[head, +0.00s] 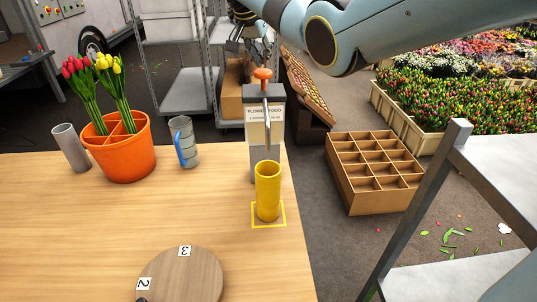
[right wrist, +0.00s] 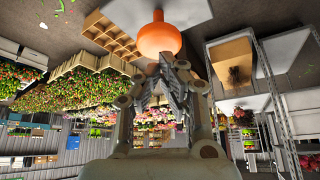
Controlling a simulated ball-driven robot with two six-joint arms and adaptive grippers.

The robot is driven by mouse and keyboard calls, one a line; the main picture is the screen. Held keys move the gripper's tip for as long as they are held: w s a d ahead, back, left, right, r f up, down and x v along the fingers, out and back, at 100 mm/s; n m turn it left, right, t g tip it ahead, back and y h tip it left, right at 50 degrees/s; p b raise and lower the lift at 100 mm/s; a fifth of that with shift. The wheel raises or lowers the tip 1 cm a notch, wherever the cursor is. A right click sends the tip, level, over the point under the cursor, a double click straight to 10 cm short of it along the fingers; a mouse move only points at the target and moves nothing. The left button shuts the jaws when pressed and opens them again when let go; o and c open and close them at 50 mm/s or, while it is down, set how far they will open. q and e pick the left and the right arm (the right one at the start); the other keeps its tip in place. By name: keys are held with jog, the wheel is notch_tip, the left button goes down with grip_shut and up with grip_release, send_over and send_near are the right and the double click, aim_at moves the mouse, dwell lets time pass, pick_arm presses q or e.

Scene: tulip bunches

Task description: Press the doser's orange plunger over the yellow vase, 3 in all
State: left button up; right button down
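The grey doser (head: 264,130), labelled FLOWER FOOD, stands at the table's right edge. Its orange plunger (head: 263,73) is up on top; it also shows in the right wrist view (right wrist: 160,38), just beyond the fingertips. The yellow vase (head: 268,192) stands upright in front of the doser, under its spout, inside a yellow square outline on the table. My right gripper (head: 250,40) is above and slightly behind the plunger in the head view, partly dark against the background. In the right wrist view its fingers (right wrist: 173,68) come together, empty. My left gripper is not in view.
A round wooden board (head: 185,280) with numbers lies in front. The table between is clear.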

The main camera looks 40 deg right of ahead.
aim_at(263, 71)
jog(key=shift+f, duration=0.1)
jog(key=shift+f+b, duration=1.05)
jog(key=shift+f, duration=1)
jog(key=shift+r+p, duration=0.3)
notch_tip(263, 71, up, 2)
jog(key=shift+r+p, duration=0.1)
jog(key=shift+p, duration=1)
notch_tip(263, 71, up, 4)
jog(key=shift+r, duration=0.25)
